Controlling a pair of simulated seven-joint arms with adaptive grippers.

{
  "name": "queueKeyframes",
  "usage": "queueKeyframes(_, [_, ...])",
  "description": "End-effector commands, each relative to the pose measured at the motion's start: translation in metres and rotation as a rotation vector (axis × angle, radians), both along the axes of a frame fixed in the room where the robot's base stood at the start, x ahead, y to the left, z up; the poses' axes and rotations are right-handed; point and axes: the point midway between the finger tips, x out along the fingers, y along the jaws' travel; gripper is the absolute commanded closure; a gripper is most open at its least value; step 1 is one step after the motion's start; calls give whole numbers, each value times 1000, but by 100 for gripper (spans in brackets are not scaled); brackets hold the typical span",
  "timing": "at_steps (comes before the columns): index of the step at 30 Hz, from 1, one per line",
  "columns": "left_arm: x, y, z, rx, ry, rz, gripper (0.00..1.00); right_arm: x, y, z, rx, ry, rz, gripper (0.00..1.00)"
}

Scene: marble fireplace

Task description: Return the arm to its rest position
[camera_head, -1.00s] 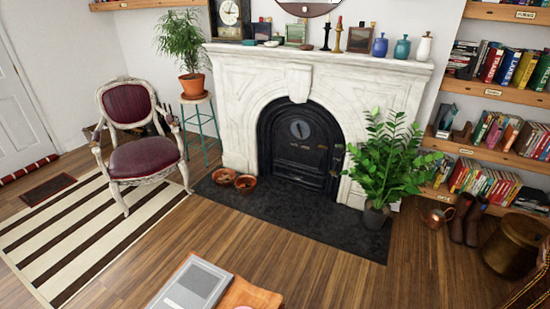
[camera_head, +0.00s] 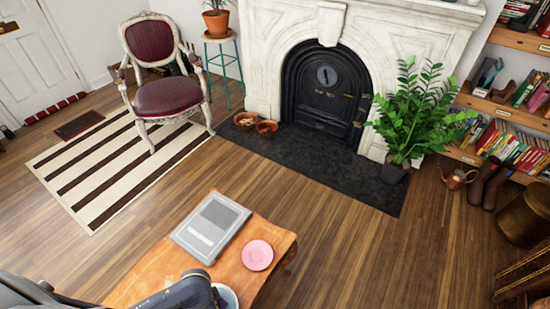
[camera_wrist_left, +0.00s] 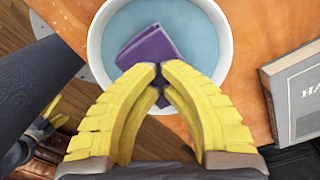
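In the left wrist view my left gripper (camera_wrist_left: 160,70) has yellow fingers with their tips nearly together at the near edge of a folded purple cloth-like piece (camera_wrist_left: 148,47). Purple shows in the narrow gap, and the fingers appear shut on it. The piece is over or in a white-rimmed bowl with a pale blue inside (camera_wrist_left: 196,35); its contact with the bowl is unclear. The bowl shows partly at the bottom of the head view (camera_head: 231,297), beside a dark arm part of mine. My right gripper (camera_wrist_left: 48,115) is small at the wrist view's left edge, its opening unclear.
The orange wooden table (camera_head: 150,272) holds a grey book (camera_head: 210,227) and a pink round dish (camera_head: 258,255) close to the bowl. Wooden floor (camera_head: 330,240) is clear beyond. A chair (camera_head: 165,95), fireplace (camera_head: 325,90) and potted plant (camera_head: 405,125) stand farther back.

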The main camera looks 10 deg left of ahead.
Motion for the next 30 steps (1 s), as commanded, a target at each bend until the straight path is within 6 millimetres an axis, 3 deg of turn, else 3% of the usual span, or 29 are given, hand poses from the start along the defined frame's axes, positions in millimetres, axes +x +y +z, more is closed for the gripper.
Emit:
queueKeyframes(18, [0, 0, 66, -1, -1, 0, 100, 0, -1, 0, -1, 0, 0, 0])
queueKeyframes(30, [0, 0, 76, 0, 0, 1, 100, 0, -2, 0, -2, 0, 1, 0])
